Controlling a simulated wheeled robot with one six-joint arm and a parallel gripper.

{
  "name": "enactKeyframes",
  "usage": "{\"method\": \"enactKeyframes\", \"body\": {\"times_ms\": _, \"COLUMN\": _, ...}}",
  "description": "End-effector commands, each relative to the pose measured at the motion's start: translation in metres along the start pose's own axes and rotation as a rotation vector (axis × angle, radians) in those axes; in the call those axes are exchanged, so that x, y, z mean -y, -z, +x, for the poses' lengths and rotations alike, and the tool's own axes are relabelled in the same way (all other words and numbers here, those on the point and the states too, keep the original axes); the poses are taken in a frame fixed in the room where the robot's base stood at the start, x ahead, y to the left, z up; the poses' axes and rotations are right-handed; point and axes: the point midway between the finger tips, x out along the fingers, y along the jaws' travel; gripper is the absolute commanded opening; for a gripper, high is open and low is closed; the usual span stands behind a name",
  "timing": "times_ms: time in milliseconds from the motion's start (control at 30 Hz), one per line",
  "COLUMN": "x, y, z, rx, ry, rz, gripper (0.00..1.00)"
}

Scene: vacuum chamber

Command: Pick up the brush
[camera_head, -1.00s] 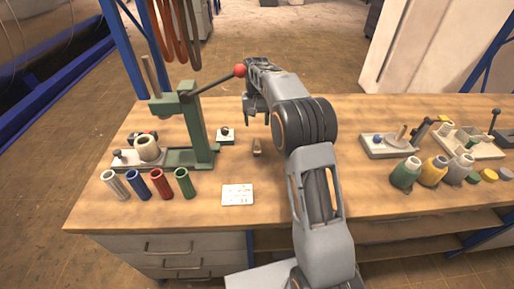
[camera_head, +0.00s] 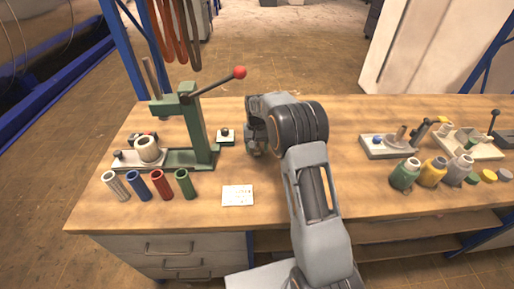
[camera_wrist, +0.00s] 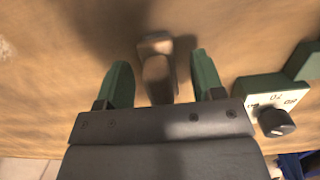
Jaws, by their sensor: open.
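The brush (camera_wrist: 157,72) is a small brown piece with a paler rounded part, lying on the wooden bench. In the wrist view it sits between the two green fingers of my gripper (camera_wrist: 160,66), with a visible gap on each side. The fingers are apart and do not appear to touch it. In the head view my gripper (camera_head: 255,150) is low over the bench and hides the brush.
A small dial box (camera_wrist: 272,112) stands just right of the fingers in the wrist view. In the head view, a green lever press (camera_head: 200,125) and several coloured tubes (camera_head: 162,184) stand left. A white card (camera_head: 237,195) lies in front. Several bottles (camera_head: 433,171) stand right.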

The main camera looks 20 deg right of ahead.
Motion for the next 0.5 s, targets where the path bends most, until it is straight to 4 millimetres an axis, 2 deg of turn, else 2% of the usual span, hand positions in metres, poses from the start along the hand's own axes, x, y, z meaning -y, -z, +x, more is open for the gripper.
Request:
{"method": "enactKeyframes", "body": {"times_ms": 300, "x": 0.0002, "y": 0.0000, "z": 0.0044, "rx": -0.001, "ry": 0.000, "rz": 0.000, "gripper": 0.62}}
{"method": "enactKeyframes", "body": {"times_ms": 500, "x": 0.0001, "y": 0.0001, "z": 0.0042, "rx": -0.001, "ry": 0.000, "rz": 0.000, "gripper": 0.43}}
